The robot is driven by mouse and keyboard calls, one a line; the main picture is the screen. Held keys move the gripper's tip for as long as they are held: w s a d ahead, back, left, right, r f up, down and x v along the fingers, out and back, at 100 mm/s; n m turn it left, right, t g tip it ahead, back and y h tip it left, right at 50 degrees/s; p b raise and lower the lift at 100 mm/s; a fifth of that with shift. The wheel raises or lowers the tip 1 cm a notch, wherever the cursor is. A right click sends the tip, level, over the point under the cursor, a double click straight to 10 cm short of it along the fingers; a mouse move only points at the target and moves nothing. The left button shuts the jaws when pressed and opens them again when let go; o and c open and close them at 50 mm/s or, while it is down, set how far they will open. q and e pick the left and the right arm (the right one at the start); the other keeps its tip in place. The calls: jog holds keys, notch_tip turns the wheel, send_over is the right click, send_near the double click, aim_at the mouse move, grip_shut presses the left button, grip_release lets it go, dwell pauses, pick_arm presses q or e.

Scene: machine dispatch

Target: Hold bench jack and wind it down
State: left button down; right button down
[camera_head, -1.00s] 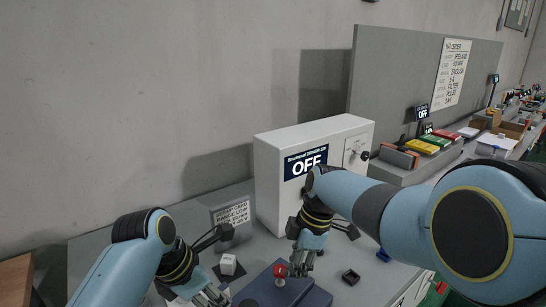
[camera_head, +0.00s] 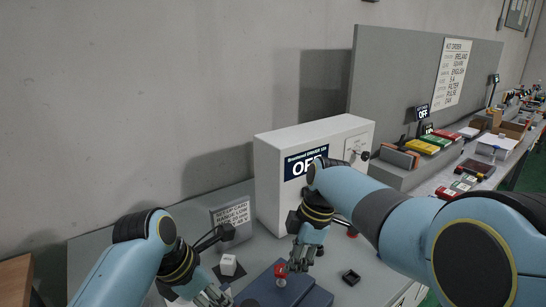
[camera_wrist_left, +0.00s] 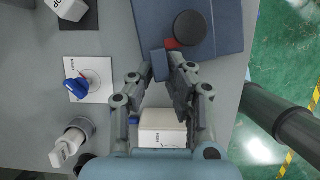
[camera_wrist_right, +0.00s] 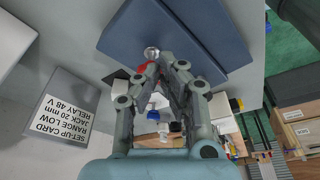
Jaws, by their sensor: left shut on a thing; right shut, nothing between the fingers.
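The bench jack (camera_head: 306,297) is a low navy block with a red knob (camera_head: 280,271) on top, at the bottom of the head view. The left wrist view shows its navy plate (camera_wrist_left: 228,22) with a black disc. My left gripper (camera_wrist_left: 163,58) is shut on a small blue block (camera_wrist_left: 159,66) at the jack's edge. My right gripper (camera_head: 298,265) is shut and empty, just right of the red knob. In the right wrist view its fingertips (camera_wrist_right: 162,60) are close to a silver round end (camera_wrist_right: 152,53) and a red part. Whether they touch cannot be told.
A white cabinet (camera_head: 270,178) marked OFF stands behind the jack. A set-up card (camera_wrist_right: 62,118) reads "JACK 20 mm". A white cube switch (camera_head: 228,265) on a dark pad and a small black tray (camera_head: 350,277) lie on the grey bench. A blue knob (camera_wrist_left: 76,87) is nearby.

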jog(key=shift+a+v, duration=0.2)
jog(key=shift+v, duration=0.9)
jog(key=shift+a+v, duration=0.2)
jog(key=shift+v, duration=0.9)
jog(key=shift+s+r, duration=0.1)
jog(key=shift+r, duration=0.05)
jog(key=shift+d+f, duration=0.15)
jog(key=shift+f, duration=2.85)
jog(key=shift+a, duration=0.65)
jog(key=shift+d, duration=0.2)
jog(key=shift+r, duration=0.15)
jog(key=shift+a+v, duration=0.15)
jog(key=shift+v, duration=0.8)
jog(key=shift+a+v, duration=0.2)
jog(key=shift+v, duration=0.75)
jog(key=shift+a+v, duration=0.15)
jog(key=shift+v, duration=0.8)
